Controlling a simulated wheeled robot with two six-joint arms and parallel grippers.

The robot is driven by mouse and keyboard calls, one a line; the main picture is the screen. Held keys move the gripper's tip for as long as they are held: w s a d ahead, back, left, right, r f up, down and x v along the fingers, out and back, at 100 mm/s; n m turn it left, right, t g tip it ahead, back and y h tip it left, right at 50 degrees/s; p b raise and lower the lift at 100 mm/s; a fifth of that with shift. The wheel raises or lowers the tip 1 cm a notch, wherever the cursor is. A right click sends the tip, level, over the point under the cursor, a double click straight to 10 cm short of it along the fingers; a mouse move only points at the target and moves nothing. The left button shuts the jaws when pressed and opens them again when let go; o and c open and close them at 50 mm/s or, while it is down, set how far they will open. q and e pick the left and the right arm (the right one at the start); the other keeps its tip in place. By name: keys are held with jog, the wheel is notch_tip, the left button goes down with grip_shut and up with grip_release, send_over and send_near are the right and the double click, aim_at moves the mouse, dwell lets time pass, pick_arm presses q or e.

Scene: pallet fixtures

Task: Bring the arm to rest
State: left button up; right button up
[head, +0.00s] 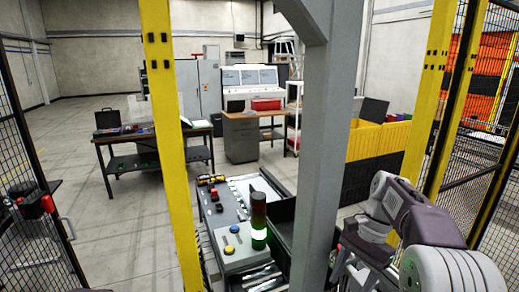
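My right arm (415,215) comes in from the lower right, bent with its elbow end large in the corner. Its wrist (372,235) points down and left, beside the grey post. The dark end below the wrist is small and mixed with metal parts behind it, so I cannot make out the fingers or whether they hold anything. My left gripper is not in view.
A grey post (325,150) and a yellow post (165,130) stand close in front. Mesh fencing (35,225) flanks both sides. Yellow bins (375,142) stand behind the arm.

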pick_arm(q)
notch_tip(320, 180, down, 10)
jog(key=b, duration=0.8)
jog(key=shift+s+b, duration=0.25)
jog(key=shift+b, duration=0.05)
pick_arm(e)
jog(key=s+a+f+n+t+h, duration=0.1)
jog(key=s+f+n, duration=0.4)
jog(key=f, duration=0.8)
jog(key=s+a+f+n+t+h, duration=0.2)
jog(key=s+f+n, duration=0.4)
jog(key=f, duration=0.7)
jog(key=shift+s+a+t, duration=0.15)
jog(key=shift+s+t, duration=0.15)
jog(key=shift+s, duration=0.35)
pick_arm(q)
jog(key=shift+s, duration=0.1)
pick_arm(e)
jog(key=shift+s, duration=0.1)
